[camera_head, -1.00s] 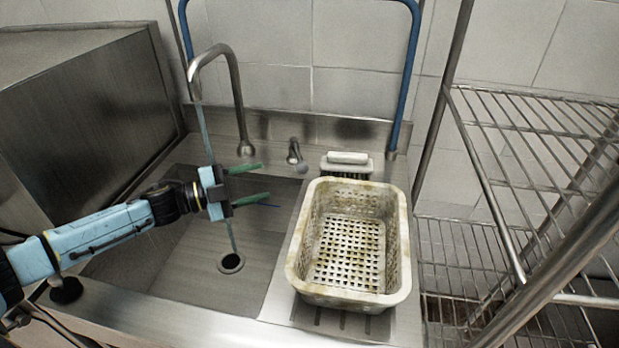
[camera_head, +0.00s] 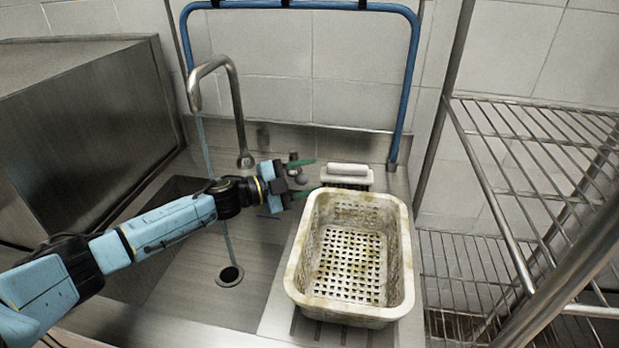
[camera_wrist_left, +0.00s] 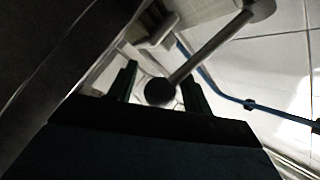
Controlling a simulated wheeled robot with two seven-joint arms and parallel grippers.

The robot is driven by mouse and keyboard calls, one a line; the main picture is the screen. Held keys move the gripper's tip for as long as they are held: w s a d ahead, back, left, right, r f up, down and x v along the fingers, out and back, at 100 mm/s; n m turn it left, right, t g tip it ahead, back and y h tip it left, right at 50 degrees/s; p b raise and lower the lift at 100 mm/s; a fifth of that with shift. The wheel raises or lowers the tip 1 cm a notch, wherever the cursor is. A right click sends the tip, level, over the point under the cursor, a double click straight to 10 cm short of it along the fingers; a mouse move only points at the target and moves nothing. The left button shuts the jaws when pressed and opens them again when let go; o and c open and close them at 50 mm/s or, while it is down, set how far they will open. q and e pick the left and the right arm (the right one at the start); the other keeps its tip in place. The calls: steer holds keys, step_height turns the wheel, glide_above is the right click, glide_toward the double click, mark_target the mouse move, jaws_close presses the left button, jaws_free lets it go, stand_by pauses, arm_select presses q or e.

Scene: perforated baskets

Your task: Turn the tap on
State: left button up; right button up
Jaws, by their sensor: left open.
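The metal tap has a tall curved spout (camera_head: 236,100) at the back of the sink. Its short lever (camera_head: 294,157), with a round knob, stands on the rim right of the spout. A thin bluish line, looking like water, runs from the spout towards the drain (camera_head: 230,276). My left gripper (camera_head: 308,178) is open at the lever, its green fingers on either side of the knob. In the left wrist view, the dark knob (camera_wrist_left: 160,91) sits between the two fingers (camera_wrist_left: 160,95); I cannot tell whether they touch it. My right gripper is not in view.
A perforated basket (camera_head: 294,272) stands on the drainboard, close right of my left gripper. A white-topped brush (camera_head: 347,171) lies behind it. A blue pipe frame (camera_head: 411,75) rises at the back, and wire shelves (camera_head: 545,135) stand right. The sink basin is free.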

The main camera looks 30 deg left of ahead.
arm_select(q)
steer(key=shift+w+d, duration=0.2)
steer(key=shift+w, duration=0.05)
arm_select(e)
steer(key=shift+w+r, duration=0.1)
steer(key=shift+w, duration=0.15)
arm_select(q)
jaws_close()
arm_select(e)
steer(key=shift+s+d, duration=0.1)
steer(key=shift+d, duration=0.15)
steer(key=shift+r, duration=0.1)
arm_select(q)
steer(key=shift+w+d+n+t+y+p, duration=0.4)
steer(key=shift+n+t+y+p, duration=0.25)
steer(key=shift+p, duration=0.25)
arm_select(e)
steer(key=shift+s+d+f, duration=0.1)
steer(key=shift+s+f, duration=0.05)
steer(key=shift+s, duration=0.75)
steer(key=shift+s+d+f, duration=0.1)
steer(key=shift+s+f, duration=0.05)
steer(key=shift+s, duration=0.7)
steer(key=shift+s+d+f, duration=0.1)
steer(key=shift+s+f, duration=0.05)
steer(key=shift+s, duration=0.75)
arm_select(q)
jaws_free()
